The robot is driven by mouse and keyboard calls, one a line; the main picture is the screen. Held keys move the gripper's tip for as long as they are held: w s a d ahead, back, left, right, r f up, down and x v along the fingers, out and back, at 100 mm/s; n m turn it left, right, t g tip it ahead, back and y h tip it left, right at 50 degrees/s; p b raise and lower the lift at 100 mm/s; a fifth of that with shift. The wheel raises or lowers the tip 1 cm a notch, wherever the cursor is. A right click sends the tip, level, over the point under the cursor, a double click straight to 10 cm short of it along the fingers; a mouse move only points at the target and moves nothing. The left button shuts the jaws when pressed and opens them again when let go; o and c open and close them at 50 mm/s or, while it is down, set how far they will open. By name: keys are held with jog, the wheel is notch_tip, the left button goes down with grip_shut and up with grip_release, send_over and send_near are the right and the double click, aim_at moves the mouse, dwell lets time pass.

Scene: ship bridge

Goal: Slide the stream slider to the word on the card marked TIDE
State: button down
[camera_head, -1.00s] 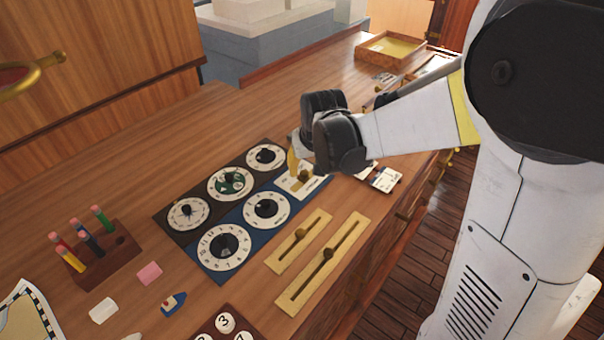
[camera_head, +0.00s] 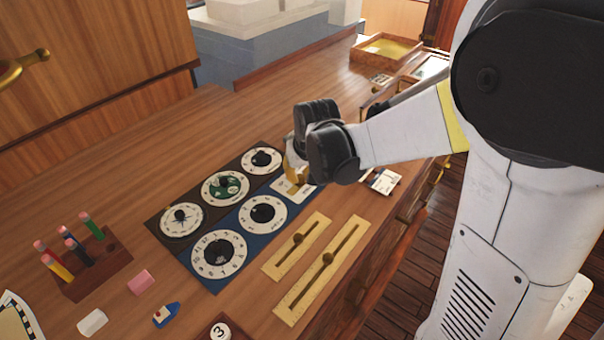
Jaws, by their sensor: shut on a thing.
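My gripper (camera_head: 296,166) reaches in from the right, its black and grey parts above the far right end of the dial panel. It is shut on a small brass piece (camera_head: 293,180) at the white plate (camera_head: 296,191). The fingers cover most of that plate, and its markings are hidden. Two long brass slider plates lie in front of the panel: a shorter one with a round knob (camera_head: 297,239) and a longer one with a round knob (camera_head: 328,258). I cannot read which control is the stream slider. White cards (camera_head: 383,181) lie right of the gripper, their words too small to read.
Several round dials (camera_head: 218,252) fill the dark and blue panel. A wooden tray (camera_head: 386,48) stands at the back. The desk's right edge is close.

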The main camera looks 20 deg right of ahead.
aim_at(292, 187)
jog(key=s+a, duration=0.2)
jog(key=shift+a, duration=0.3)
jog(key=shift+w, duration=0.1)
jog(key=c, duration=1.3)
grip_release()
jog(key=shift+o, duration=0.2)
jog(key=v, duration=1.2)
jog(key=shift+d, duration=0.1)
